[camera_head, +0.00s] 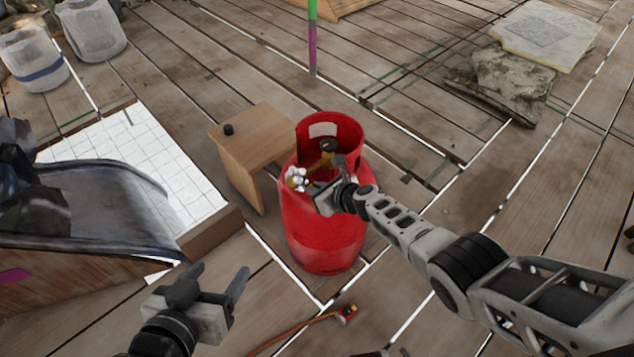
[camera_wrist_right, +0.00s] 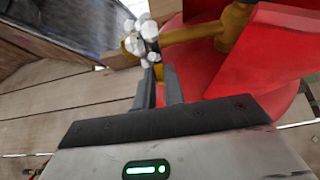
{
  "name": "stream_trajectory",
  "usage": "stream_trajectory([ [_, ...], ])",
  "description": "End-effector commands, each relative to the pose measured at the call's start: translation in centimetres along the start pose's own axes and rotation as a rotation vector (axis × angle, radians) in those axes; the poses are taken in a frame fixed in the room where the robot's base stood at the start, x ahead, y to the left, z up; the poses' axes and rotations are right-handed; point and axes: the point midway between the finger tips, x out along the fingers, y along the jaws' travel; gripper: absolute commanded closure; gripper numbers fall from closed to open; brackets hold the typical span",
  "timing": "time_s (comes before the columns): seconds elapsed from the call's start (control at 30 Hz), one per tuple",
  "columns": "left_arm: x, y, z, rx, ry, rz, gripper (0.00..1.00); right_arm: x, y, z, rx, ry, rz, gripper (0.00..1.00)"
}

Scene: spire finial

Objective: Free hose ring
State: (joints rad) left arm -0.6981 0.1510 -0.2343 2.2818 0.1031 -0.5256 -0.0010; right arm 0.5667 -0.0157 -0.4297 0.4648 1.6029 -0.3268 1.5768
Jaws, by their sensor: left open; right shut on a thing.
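A red gas cylinder (camera_head: 325,235) stands upright on the plank floor, with a brass valve (camera_head: 318,166) inside its collar. A white knobbed ring (camera_head: 296,178) sits at the valve's left end. The ring (camera_wrist_right: 142,36) and brass valve (camera_wrist_right: 205,32) also show in the right wrist view. My right gripper (camera_head: 312,190) is shut at the knobbed ring; its fingertips (camera_wrist_right: 160,82) reach just below the knobs, and their exact contact is partly hidden. My left gripper (camera_head: 218,274) is open and empty, low and left of the cylinder. An orange hose (camera_head: 295,332) with a red-and-yellow end piece (camera_head: 347,314) lies on the floor.
A small wooden stool (camera_head: 252,142) with a black knob-like piece (camera_head: 228,129) stands close left of the cylinder. A white tiled panel (camera_head: 175,165) and a grey sheet-covered form (camera_head: 105,205) lie left. Stone slabs (camera_head: 510,80) are back right. Open planks lie behind the cylinder.

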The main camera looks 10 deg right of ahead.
Motion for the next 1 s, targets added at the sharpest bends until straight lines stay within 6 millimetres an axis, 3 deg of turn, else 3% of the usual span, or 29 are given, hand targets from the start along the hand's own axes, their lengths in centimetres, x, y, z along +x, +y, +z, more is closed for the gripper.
stream_trajectory([
  [0.57,-0.65,-0.11,-0.87,0.004,0.019,-0.009,0.36,-0.04,0.13,-0.25,0.0,0.026,0.003,1.0],
  [0.6,-0.65,-0.11,-0.87,0.004,0.019,-0.009,0.36,-0.04,0.14,-0.25,0.0,0.026,0.003,0.81],
  [0.67,-0.65,-0.11,-0.87,0.004,0.019,-0.009,0.36,-0.04,0.13,-0.23,0.0,0.026,0.002,0.67],
  [1.0,-0.86,-0.04,-1.24,0.004,0.02,-0.009,0.36,-0.35,0.05,0.1,0.0,0.022,0.001,0.67],
])
